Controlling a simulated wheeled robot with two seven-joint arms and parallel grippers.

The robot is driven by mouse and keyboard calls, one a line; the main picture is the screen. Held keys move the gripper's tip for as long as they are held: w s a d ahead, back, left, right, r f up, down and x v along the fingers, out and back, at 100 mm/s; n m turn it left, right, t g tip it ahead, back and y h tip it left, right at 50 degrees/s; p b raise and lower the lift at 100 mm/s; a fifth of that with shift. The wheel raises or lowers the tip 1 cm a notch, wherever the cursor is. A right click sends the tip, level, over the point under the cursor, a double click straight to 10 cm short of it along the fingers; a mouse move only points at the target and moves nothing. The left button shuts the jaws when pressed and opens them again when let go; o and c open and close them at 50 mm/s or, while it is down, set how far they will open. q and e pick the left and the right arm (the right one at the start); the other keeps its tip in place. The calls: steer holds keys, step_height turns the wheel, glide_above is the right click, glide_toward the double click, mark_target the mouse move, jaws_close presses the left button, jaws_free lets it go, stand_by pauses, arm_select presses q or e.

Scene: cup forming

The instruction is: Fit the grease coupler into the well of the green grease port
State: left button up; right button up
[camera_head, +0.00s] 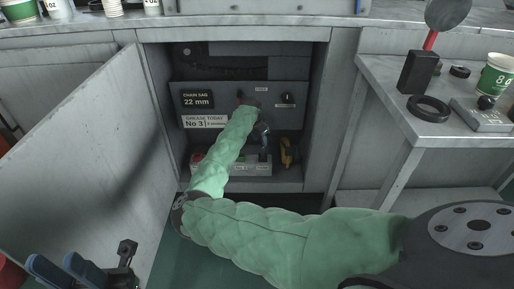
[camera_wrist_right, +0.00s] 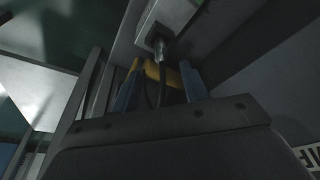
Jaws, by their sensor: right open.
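My right gripper (camera_head: 264,138) is inside the open cabinet, at the end of the green-sleeved arm. In the right wrist view its two blue fingers (camera_wrist_right: 160,82) stand apart. A yellow piece (camera_wrist_right: 164,74) shows between or just beyond them, with a dark hose and a metal fitting (camera_wrist_right: 160,44) above. The yellow piece (camera_head: 288,152) also shows right of the gripper in the head view. I cannot tell which part is the grease coupler. A grey port block (camera_head: 257,170) sits low in the cabinet; its green port is not clear behind my arm. My left gripper (camera_head: 68,272) is open and empty at lower left.
The cabinet door (camera_head: 75,150) stands open at left. A panel with a knob (camera_head: 288,98) and labels is at the cabinet's back. The right bench (camera_head: 440,130) holds a black ring (camera_head: 430,108), a black box (camera_head: 417,72) and a cup (camera_head: 497,75).

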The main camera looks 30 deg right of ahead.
mark_target(263, 148)
steer(key=shift+d+b+x, duration=0.2)
steer(key=shift+b+x, duration=1.15)
steer(key=shift+x, duration=2.45)
steer(key=shift+w+r, duration=0.1)
steer(key=shift+w, duration=0.05)
steer(key=shift+c, duration=0.3)
jaws_close()
